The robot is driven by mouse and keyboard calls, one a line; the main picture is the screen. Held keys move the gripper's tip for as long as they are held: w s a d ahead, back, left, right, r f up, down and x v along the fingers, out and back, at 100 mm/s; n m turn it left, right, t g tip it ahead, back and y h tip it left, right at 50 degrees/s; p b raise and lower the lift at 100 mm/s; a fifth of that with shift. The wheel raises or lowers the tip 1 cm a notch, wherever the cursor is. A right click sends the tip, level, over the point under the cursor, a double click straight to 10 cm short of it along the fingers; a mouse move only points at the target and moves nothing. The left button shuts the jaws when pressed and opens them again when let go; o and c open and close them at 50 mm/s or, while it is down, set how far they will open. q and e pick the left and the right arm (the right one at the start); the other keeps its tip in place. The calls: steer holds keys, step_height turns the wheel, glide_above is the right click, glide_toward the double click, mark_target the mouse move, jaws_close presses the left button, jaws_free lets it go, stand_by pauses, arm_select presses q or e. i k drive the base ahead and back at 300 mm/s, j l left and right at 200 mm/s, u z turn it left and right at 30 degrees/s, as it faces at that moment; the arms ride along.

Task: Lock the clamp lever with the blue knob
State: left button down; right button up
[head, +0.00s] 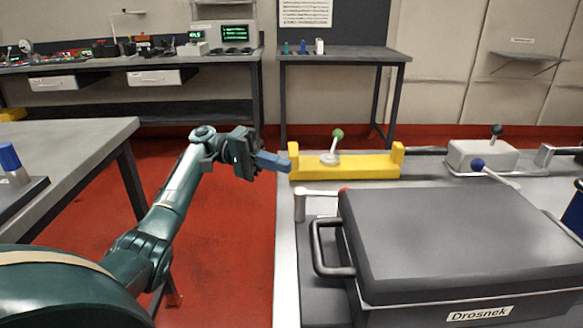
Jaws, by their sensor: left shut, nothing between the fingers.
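The blue knob (477,164) tops a pale lever that slants down to the right behind the dark case. The lever's base is hidden by the case, so I cannot see its clamp. My left gripper (285,162) is shut and empty, its bluish fingers pointing right, close to the left post of the yellow bracket (350,168); I cannot tell whether they touch. It is well to the left of the blue knob. My right gripper is not in view.
A lever with a green knob (337,134) stands on the yellow bracket. A black-knobbed lever (497,130) stands on a grey block (470,158). A red-ended pale lever (320,191) lies by the large dark case (440,225), which fills the bench front. Red floor (240,240) lies left.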

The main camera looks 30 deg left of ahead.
mark_target(476, 165)
steer(key=k, duration=1)
